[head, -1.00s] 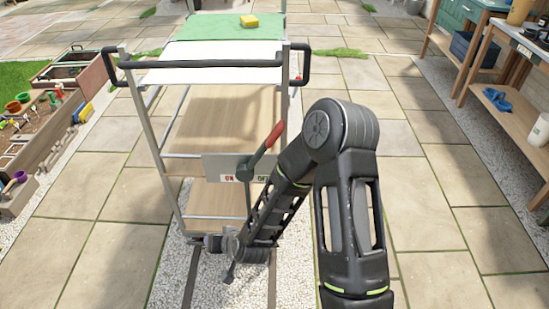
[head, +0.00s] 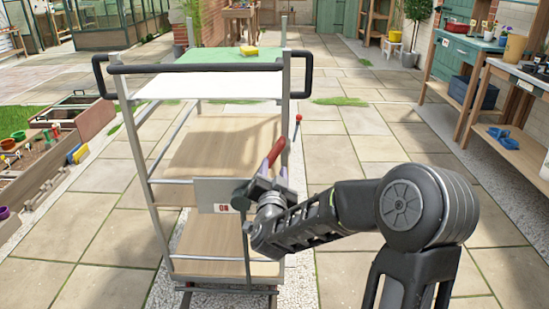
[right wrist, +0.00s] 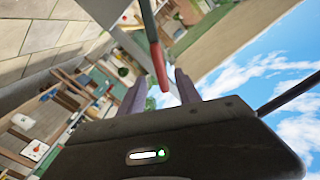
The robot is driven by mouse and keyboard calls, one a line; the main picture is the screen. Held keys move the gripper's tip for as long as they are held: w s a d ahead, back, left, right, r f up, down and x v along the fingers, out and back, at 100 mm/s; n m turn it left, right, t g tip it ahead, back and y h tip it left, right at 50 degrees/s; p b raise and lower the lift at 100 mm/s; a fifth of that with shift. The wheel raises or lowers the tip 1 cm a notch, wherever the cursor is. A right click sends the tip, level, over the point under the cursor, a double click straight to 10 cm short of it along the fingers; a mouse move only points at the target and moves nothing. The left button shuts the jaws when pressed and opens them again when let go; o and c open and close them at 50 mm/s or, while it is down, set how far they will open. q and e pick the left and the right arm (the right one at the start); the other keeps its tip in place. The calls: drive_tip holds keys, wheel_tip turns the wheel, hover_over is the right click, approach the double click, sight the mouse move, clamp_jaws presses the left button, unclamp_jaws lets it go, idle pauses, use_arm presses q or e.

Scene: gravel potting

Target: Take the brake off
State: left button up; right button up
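The cart (head: 222,208) stands in front of me with a black push handle (head: 195,68). The brake lever's red grip (head: 277,153) slants up and to the right from a small plate (head: 212,208) with red lettering, partly hidden by my right gripper. My right gripper (head: 274,172) is at the lever, its two purplish fingers apart. In the right wrist view, the red grip (right wrist: 160,68) shows between the open fingers, with a visible gap on each side. My left gripper is not in view.
A small red knob (head: 298,118) sticks out at the cart's right side. A wooden planter (head: 45,170) is at left, workbenches (head: 515,110) at right. Paving between is clear.

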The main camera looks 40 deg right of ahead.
sight(274, 158)
drive_tip(key=x, duration=0.7)
drive_tip(key=shift+w+d, duration=0.15)
drive_tip(key=shift+w, duration=0.1)
drive_tip(key=shift+c, duration=0.2)
clamp_jaws()
idle(1.0)
